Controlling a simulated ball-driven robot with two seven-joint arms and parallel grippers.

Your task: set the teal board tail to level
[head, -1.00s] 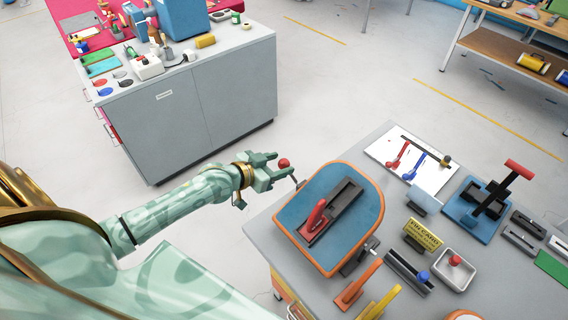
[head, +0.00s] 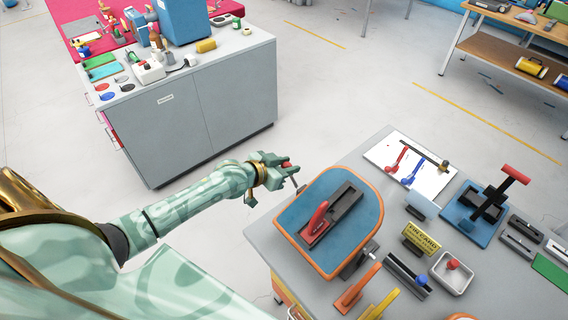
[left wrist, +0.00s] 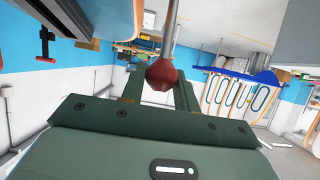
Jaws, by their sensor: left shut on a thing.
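The teal board (head: 342,248) with an orange rim sits at the left end of the grey workbench. A black fixture with a red handle (head: 317,217) lies on top of it. I cannot tell from here how far its tail tilts. A thin lever with a red ball knob (head: 287,165) sticks out beside the board's far left edge. My left gripper (head: 283,165) is shut on this knob. In the left wrist view the knob (left wrist: 162,75) sits between the fingers, with its grey rod (left wrist: 170,32) running up. My right gripper is not in view.
The workbench (head: 395,262) also carries a white sheet (head: 432,182) with red and blue tools, a blue-based press (head: 470,212), a yellow sign (head: 420,239) and a tray (head: 444,280). A grey cabinet (head: 190,125) stands behind my left arm. Open floor lies between them.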

